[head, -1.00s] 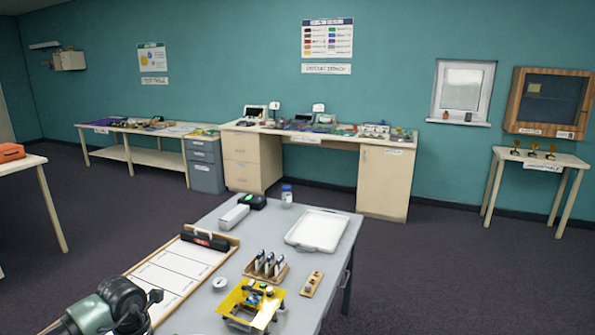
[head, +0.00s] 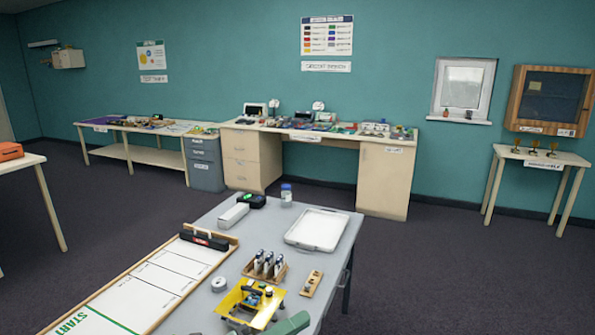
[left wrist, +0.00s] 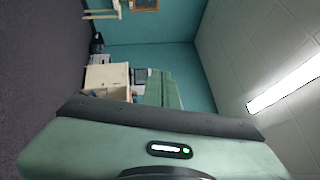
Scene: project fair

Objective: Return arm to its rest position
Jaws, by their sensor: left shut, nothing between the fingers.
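A green-grey part of my left gripper and arm (head: 290,323) shows at the bottom edge of the head view, just right of the yellow stand. The gripper is shut and empty; its fingertips are not clear. The left wrist view is tilted sideways and shows a green body part of mine with a small lit panel across the front. Beyond it are the teal wall, pale furniture and a ceiling lamp. My right gripper is not in view.
The grey table (head: 335,262) bears a yellow stand (head: 252,303), a wooden rack (head: 264,267), a white tray (head: 317,230), a small wooden block (head: 312,284) and a long white board (head: 160,282) marked START. A long bench (head: 386,178) stands along the back wall.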

